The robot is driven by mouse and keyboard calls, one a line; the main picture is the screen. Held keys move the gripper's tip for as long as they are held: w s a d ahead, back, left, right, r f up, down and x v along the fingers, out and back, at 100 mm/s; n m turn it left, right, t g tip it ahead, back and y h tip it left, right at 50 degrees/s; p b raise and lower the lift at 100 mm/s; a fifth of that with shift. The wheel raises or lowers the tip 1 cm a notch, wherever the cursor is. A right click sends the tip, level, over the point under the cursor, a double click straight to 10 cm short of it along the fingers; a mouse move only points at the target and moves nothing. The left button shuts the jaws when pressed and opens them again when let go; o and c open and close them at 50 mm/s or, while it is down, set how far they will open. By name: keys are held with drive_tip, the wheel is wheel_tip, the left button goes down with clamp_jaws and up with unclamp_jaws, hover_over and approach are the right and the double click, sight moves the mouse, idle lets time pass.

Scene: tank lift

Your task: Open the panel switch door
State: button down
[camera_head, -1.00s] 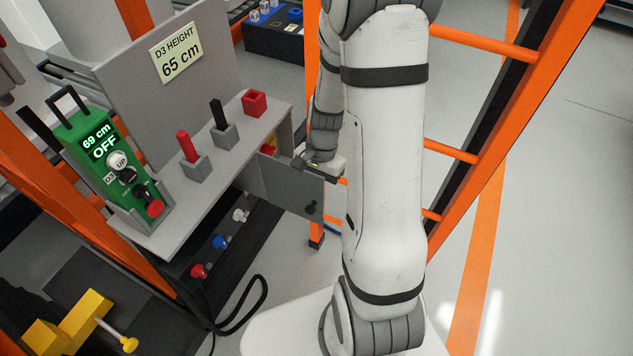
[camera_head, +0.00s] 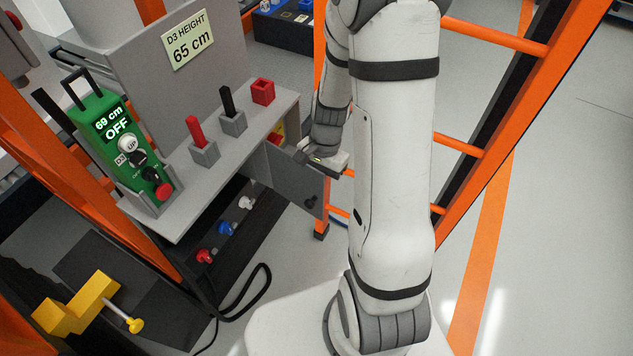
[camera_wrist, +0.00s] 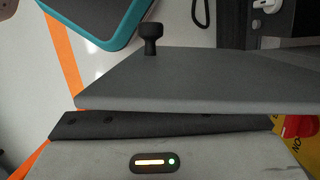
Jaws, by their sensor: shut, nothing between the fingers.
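The panel switch door (camera_head: 293,178) is a flat grey plate under the right end of the grey console. It stands swung out, with a gap to the console's end. Its black knob (camera_head: 311,201) is on the outer face. In the wrist view, the door (camera_wrist: 200,80) spans the picture, with the knob (camera_wrist: 152,38) beyond its edge. A red switch on yellow (camera_head: 278,132) shows inside the opening, and in the wrist view (camera_wrist: 298,127). My gripper (camera_head: 303,156) is shut and empty at the door's inner side, close to its upper edge. Contact is unclear.
The console top (camera_head: 180,205) carries a green control box (camera_head: 122,145), red and black handles and a red socket. An orange ladder frame (camera_head: 475,140) stands to the right. A yellow stepped block (camera_head: 75,305) is at lower left. A black cable hangs below the console.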

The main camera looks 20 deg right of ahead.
drive_tip(key=p+v, duration=0.7)
drive_tip(key=v, duration=0.3)
drive_tip(key=shift+p, duration=0.4)
drive_tip(key=shift+s, duration=0.15)
drive_tip(key=s+a+r+n+t, duration=0.1)
drive_tip(key=s+r+n, duration=0.2)
drive_tip(key=r, duration=0.3)
drive_tip(key=s+a+r+n+t+h, duration=0.1)
drive_tip(key=s+a+r+n+t, duration=0.1)
drive_tip(key=r, duration=0.5)
drive_tip(key=s+a+r+n+t+h, duration=0.1)
drive_tip(key=s+r+n, duration=0.4)
drive_tip(key=r, duration=0.1)
drive_tip(key=shift+a+r+t, duration=0.15)
drive_tip(key=shift+r+t, duration=0.05)
drive_tip(key=shift+t, duration=0.1)
drive_tip(key=shift+s, duration=0.1)
idle(1.3)
